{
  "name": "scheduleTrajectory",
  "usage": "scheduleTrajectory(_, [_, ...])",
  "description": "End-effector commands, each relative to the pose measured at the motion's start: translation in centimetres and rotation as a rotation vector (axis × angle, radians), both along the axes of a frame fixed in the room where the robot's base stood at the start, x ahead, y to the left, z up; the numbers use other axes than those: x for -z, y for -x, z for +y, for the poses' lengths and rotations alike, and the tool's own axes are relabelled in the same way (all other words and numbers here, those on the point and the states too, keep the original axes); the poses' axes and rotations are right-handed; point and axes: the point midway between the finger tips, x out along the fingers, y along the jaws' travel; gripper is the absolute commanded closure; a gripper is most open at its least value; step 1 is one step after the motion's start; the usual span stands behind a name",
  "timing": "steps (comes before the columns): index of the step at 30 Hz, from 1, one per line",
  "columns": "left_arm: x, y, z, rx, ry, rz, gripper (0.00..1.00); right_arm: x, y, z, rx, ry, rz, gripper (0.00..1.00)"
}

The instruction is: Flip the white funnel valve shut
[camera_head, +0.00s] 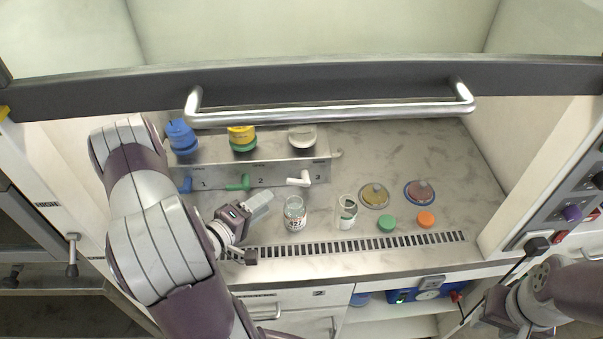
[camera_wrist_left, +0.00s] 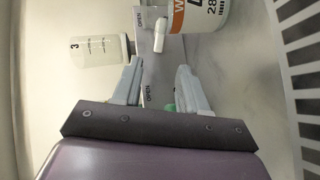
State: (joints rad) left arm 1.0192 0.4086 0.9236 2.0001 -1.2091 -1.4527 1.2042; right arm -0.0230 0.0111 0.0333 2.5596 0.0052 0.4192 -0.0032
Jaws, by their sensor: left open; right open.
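The white funnel valve (camera_head: 299,180) is on the front of the metal manifold (camera_head: 318,176), under the white-capped funnel (camera_head: 302,137) by the number 3. Its lever points left. A white lever also shows in the left wrist view (camera_wrist_left: 161,36), beyond the fingertips. My left gripper (camera_head: 265,199) is open and empty, left of and nearer than the white valve, not touching it. In the wrist view its fingers (camera_wrist_left: 160,68) are apart, with the manifold's OPEN labels between and beyond them. My right gripper (camera_head: 491,314) is partly visible at the lower right, away from the manifold.
Blue (camera_head: 186,185) and green (camera_head: 238,183) valves sit left of the white one. A labelled jar (camera_head: 295,214) stands close right of my left gripper, with another glass jar (camera_head: 346,212) beside it. Discs and caps lie further right. The raised sash handle (camera_head: 330,117) crosses above.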

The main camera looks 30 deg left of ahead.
Motion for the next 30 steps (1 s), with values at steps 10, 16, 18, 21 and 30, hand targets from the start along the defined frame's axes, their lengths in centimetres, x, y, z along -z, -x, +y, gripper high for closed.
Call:
scheduleTrajectory(10, [1.4, -7.6, -1.9, 0.008, -0.003, 0.0, 0.57, -0.5, 0.0, 0.0, 0.0, 0.0, 0.0, 0.57])
scheduleTrajectory(16, [2.1, -10.7, -2.5, 0.003, -0.004, 0.001, 0.57, -0.7, 0.0, 0.0, 0.0, 0.0, 0.0, 0.57])
scheduleTrajectory(18, [2.2, -11.2, -2.6, 0.002, -0.003, 0.001, 0.57, -0.7, 0.0, 0.0, 0.0, 0.0, 0.0, 0.57])
scheduleTrajectory(21, [2.3, -11.7, -2.7, 0.002, -0.003, 0.0, 0.57, -0.7, 0.0, 0.0, 0.0, 0.0, 0.0, 0.57])
scheduleTrajectory(30, [2.3, -11.8, -2.6, 0.0, -0.003, 0.0, 0.7, -0.7, 0.0, 0.0, 0.0, 0.0, 0.0, 0.57])
